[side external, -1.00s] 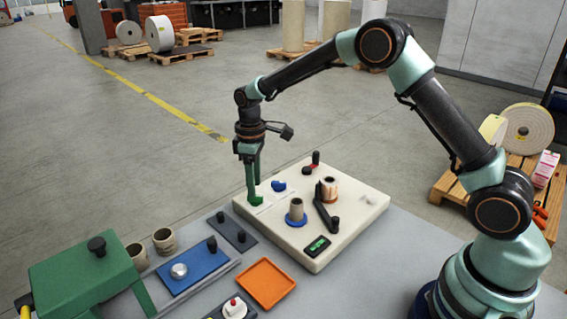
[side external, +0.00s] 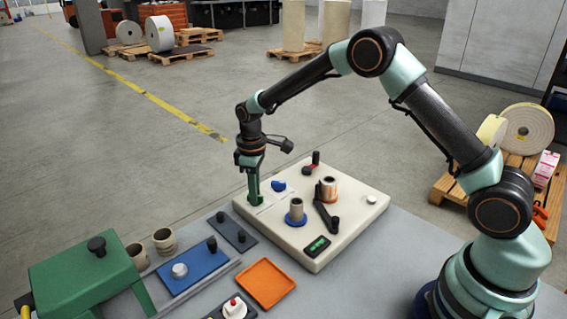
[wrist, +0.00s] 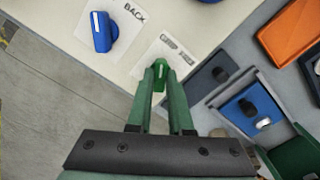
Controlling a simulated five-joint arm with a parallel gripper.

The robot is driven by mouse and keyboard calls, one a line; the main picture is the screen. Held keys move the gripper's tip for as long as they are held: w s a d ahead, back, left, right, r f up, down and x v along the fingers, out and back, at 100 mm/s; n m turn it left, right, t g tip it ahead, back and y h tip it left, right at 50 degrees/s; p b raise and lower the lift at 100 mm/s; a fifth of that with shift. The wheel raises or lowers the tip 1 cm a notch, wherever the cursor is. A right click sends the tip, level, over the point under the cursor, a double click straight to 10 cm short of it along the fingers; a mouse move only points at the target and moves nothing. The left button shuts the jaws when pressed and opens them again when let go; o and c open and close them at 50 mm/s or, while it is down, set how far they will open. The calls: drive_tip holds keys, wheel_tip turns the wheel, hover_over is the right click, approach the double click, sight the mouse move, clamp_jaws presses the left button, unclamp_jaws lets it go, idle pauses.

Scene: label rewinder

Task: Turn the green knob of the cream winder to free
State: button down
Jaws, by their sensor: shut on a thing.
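The cream winder (side external: 345,222) lies on the grey table, a low box with spindles and knobs on top. My gripper (side external: 254,199) points down at its left corner. In the wrist view, my green gripper fingers (wrist: 160,88) are shut on the small green knob (wrist: 160,72), which shows a pale pointer line between the fingertips. A white label plate with dark printed words lies beside the knob; the words are too small to read. In the side view the fingers cover most of the knob.
A blue knob (wrist: 102,32) on a plate marked BACK is close by. A black crank (side external: 325,208), paper-wound core (side external: 329,189) and green display (side external: 317,246) stand on the winder. A blue plate (side external: 194,270), orange tray (side external: 265,284) and green machine (side external: 85,277) are in front.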

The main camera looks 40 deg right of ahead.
drive_tip(key=shift+m, duration=0.3)
drive_tip(key=m, duration=0.6)
drive_tip(key=shift+r, duration=0.1)
drive_tip(key=m, duration=0.3)
drive_tip(key=shift+m, duration=2.3)
drive_tip(key=c, duration=0.8)
unclamp_jaws()
drive_tip(key=shift+r, duration=0.1)
